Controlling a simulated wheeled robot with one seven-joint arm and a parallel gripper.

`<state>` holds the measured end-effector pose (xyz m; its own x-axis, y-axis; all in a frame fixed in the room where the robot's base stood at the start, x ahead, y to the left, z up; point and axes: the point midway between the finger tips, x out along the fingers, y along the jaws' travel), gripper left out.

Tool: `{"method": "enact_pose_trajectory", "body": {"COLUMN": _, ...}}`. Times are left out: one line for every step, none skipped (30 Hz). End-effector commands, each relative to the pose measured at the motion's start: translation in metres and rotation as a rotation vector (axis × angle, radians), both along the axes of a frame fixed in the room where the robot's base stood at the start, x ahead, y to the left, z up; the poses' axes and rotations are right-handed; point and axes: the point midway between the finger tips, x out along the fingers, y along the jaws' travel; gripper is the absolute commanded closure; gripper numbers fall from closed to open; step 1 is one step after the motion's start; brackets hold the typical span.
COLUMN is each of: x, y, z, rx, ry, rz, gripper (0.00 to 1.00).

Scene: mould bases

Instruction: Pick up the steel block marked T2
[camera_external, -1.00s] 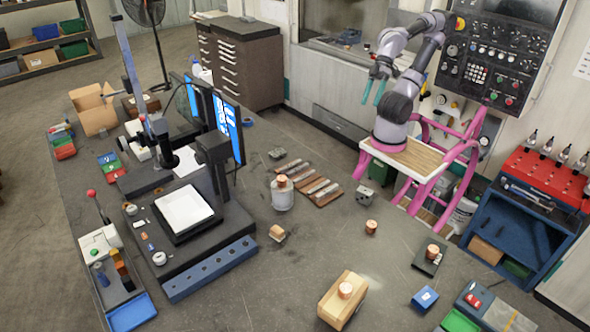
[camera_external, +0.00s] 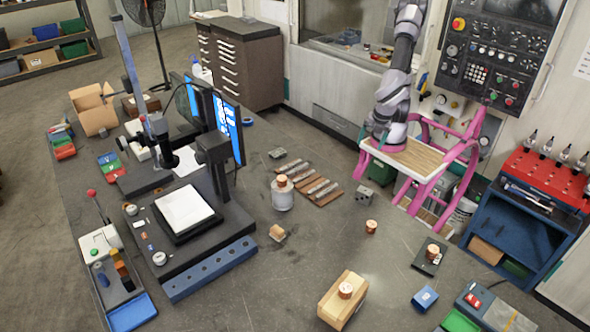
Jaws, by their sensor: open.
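No T2 marking can be read at this size, so I cannot tell which piece is the steel block. Small grey metal blocks lie on the bench: one (camera_external: 277,153) behind the row of metal bars, and one (camera_external: 364,195) with dark holes near the pink stand. My gripper (camera_external: 362,136) is mostly hidden by my arm; only a bit of a teal finger shows left of my arm's base. It is open, and no block shows in it. It is up by the wooden-topped stand, apart from both grey blocks.
Metal bars lie on brown strips (camera_external: 326,198). A jar with a copper lid (camera_external: 282,194), a copper piece (camera_external: 371,227) and a wooden block (camera_external: 342,300) stand on the bench (camera_external: 330,245). Monitors (camera_external: 229,130) are at left.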

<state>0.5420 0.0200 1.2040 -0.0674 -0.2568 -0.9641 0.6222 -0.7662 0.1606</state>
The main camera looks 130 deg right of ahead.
Motion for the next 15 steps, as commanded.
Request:
{"method": "enact_pose_trajectory", "body": {"x": 0.004, "y": 0.012, "z": -0.015, "rx": -0.065, "ry": 0.053, "rz": 0.086, "gripper": 0.15}}
{"method": "enact_pose_trajectory", "body": {"x": 0.007, "y": 0.018, "z": -0.023, "rx": -0.103, "ry": 0.08, "rz": 0.136, "gripper": 0.15}}
{"method": "enact_pose_trajectory", "body": {"x": 0.01, "y": 0.025, "z": -0.033, "rx": -0.156, "ry": 0.116, "rz": 0.202, "gripper": 0.15}}
{"method": "enact_pose_trajectory", "body": {"x": 0.012, "y": 0.032, "z": -0.041, "rx": -0.197, "ry": 0.142, "rz": 0.251, "gripper": 0.15}}
{"method": "enact_pose_trajectory", "body": {"x": 0.013, "y": 0.038, "z": -0.049, "rx": -0.237, "ry": 0.167, "rz": 0.301, "gripper": 0.15}}
{"method": "enact_pose_trajectory", "body": {"x": 0.016, "y": 0.046, "z": -0.059, "rx": -0.292, "ry": 0.2, "rz": 0.366, "gripper": 0.15}}
{"method": "enact_pose_trajectory", "body": {"x": 0.017, "y": 0.052, "z": -0.067, "rx": -0.334, "ry": 0.225, "rz": 0.416, "gripper": 0.15}}
{"method": "enact_pose_trajectory", "body": {"x": 0.019, "y": 0.059, "z": -0.075, "rx": -0.376, "ry": 0.248, "rz": 0.462, "gripper": 0.15}}
{"method": "enact_pose_trajectory", "body": {"x": 0.02, "y": 0.067, "z": -0.086, "rx": -0.435, "ry": 0.279, "rz": 0.526, "gripper": 0.15}}
{"method": "enact_pose_trajectory", "body": {"x": 0.021, "y": 0.074, "z": -0.094, "rx": -0.479, "ry": 0.301, "rz": 0.572, "gripper": 0.15}}
{"method": "enact_pose_trajectory", "body": {"x": 0.021, "y": 0.081, "z": -0.102, "rx": -0.522, "ry": 0.321, "rz": 0.619, "gripper": 0.15}}
{"method": "enact_pose_trajectory", "body": {"x": 0.022, "y": 0.09, "z": -0.113, "rx": -0.58, "ry": 0.348, "rz": 0.676, "gripper": 0.15}}
{"method": "enact_pose_trajectory", "body": {"x": 0.021, "y": 0.096, "z": -0.12, "rx": -0.622, "ry": 0.365, "rz": 0.716, "gripper": 0.15}}
{"method": "enact_pose_trajectory", "body": {"x": 0.021, "y": 0.102, "z": -0.127, "rx": -0.66, "ry": 0.381, "rz": 0.755, "gripper": 0.15}}
{"method": "enact_pose_trajectory", "body": {"x": 0.021, "y": 0.109, "z": -0.136, "rx": -0.71, "ry": 0.402, "rz": 0.799, "gripper": 0.15}}
